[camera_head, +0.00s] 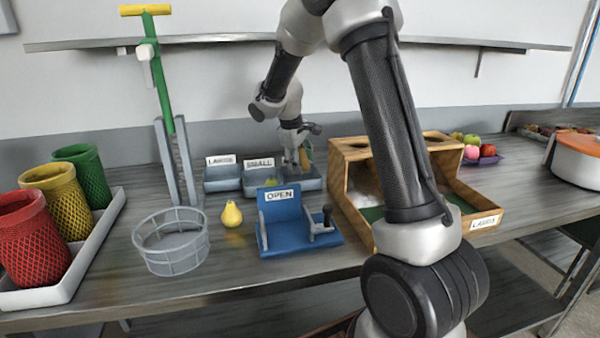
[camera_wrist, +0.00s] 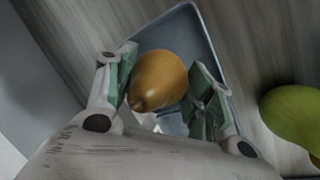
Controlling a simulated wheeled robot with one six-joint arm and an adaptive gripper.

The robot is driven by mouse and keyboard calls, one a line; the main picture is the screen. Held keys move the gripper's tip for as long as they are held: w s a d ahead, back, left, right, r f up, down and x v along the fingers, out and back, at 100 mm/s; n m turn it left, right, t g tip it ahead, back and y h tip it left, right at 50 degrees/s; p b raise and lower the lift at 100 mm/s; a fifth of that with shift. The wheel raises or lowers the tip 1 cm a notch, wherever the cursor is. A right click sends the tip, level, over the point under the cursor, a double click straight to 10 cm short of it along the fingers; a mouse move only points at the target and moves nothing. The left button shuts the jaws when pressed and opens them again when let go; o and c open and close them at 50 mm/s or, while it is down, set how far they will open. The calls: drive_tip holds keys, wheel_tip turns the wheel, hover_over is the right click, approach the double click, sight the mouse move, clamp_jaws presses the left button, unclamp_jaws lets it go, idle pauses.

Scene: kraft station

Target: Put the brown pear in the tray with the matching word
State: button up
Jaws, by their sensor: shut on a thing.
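My gripper (camera_head: 298,160) is over the rightmost of three grey-blue trays in the camera_head view. In the wrist view my gripper (camera_wrist: 163,88) has its two green-padded fingers on either side of the brown pear (camera_wrist: 160,78) and is shut on it. A tray (camera_wrist: 190,22) lies below the pear there. In the camera_head view the pear is mostly hidden by the gripper. The left tray (camera_head: 222,184) has a sign that seems to read LARGE; the middle tray (camera_head: 252,190) reads SMALL. I cannot see a word on the right tray (camera_head: 311,184).
A yellow pear (camera_head: 231,214) stands on the table beside a round wire basket (camera_head: 171,241). A blue OPEN stand (camera_head: 280,235) is in front of the trays. A wooden box (camera_head: 350,150) is close on the right. A green fruit (camera_wrist: 295,112) shows in the wrist view.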

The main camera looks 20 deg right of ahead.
drive_tip(key=shift+f, duration=1.9)
drive_tip(key=o, duration=1.2)
drive_tip(key=shift+f, duration=0.1)
drive_tip(key=shift+c, duration=0.2)
drive_tip(key=v, duration=1.2)
drive_tip(key=s+d+r+m, duration=0.1)
drive_tip(key=s+r+m, duration=0.1)
drive_tip(key=s+r, duration=0.4)
drive_tip(key=s+m+t+y, duration=0.2)
drive_tip(key=s+m+y, duration=0.1)
drive_tip(key=s, duration=2.5)
drive_tip(key=shift+s+m, duration=0.3)
drive_tip(key=shift+m, duration=0.4)
